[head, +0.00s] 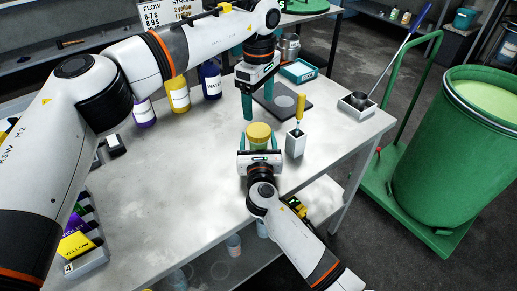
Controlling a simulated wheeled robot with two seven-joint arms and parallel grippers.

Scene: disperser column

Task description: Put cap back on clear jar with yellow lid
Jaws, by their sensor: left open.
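The jar's round yellow lid (259,131) shows near the middle of the table, level and seemingly on the jar. The clear jar body below it is mostly hidden by my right gripper. My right gripper (259,143) comes from the front, its teal fingers on either side of the jar, apparently closed on it. My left gripper (257,103) is open and empty, pointing down behind the jar and apart from the lid. No other loose cap shows.
A white holder with a yellow-handled tool (296,141) stands just right of the jar. A dark scale-like plate (283,102) lies behind. Yellow (178,95) and dark blue bottles (211,80) stand at back left. A green drum (450,145) stands right.

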